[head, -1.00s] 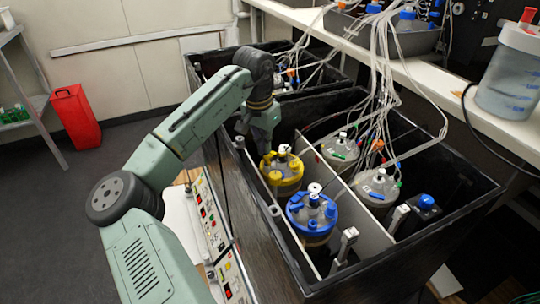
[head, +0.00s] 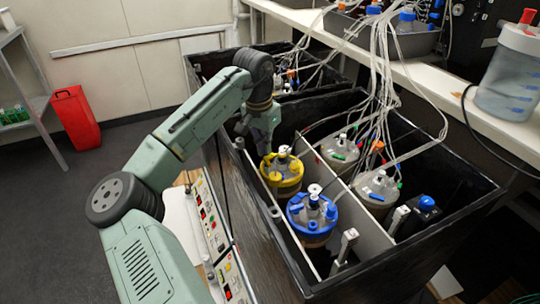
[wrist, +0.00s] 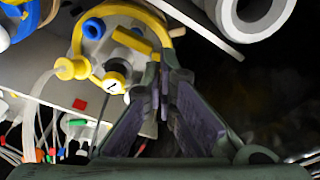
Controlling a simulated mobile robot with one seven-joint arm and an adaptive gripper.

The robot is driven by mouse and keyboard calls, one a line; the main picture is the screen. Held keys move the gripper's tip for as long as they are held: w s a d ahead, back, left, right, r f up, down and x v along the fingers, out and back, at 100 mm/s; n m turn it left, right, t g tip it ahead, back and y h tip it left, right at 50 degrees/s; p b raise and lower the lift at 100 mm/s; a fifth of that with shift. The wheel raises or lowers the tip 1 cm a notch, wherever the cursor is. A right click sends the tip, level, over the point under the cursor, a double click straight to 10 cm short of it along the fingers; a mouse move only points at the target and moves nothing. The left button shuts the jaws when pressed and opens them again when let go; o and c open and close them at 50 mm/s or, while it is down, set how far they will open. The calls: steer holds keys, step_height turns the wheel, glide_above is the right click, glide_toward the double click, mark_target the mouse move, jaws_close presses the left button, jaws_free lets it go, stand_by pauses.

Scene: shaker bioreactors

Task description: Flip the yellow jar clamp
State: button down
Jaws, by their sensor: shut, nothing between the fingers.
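The yellow-lidded jar (head: 284,183) stands in the front tank, behind the blue-lidded jar. Its yellow ring (wrist: 76,38) and lid top fill the upper left of the wrist view. A short yellow bar (wrist: 132,40) on the lid, perhaps the clamp, lies close to the fingertips. My gripper (head: 266,150) is above the left edge of this jar in the head view. In the wrist view my gripper (wrist: 160,70) has its fingers together and empty, tips beside the lid's rim. I cannot tell whether they touch the rim or the bar.
The blue-lidded jar (head: 311,217) stands close in front. Two jars with grey lids (head: 340,150) stand to the right beyond a divider. Tubes (head: 385,70) hang down over the tank. The black tank wall (head: 250,215) runs close beside my arm.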

steer(key=shift+f+b, duration=0.4)
steer(key=shift+f, duration=0.8)
stand_by(0.5)
steer(key=shift+r, duration=0.15)
step_height(320, 180, up, 7)
steer(key=p, duration=0.7)
stand_by(0.5)
